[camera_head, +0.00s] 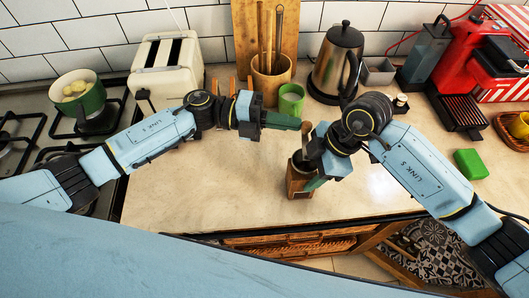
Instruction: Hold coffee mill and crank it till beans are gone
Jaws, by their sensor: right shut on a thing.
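The coffee mill (298,184), a small brown wooden box with a dark metal top, stands upright on the counter near its front edge. Its crank knob (306,128) appears as a brown upright piece above it. My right gripper (311,182) reaches down from the right and is shut on the mill, covering part of its right side. My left gripper (294,122) comes level from the left, its green fingertips close beside the knob. I cannot tell whether they touch it or how far they are apart. Any beans inside the mill are hidden.
Behind stand a green mug (291,99), a wooden utensil holder (271,80), a kettle (335,62) and a toaster (168,68). A stove with a green pot (80,96) is left. A red coffee machine (478,60) and green block (470,164) are right. The counter's front left is clear.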

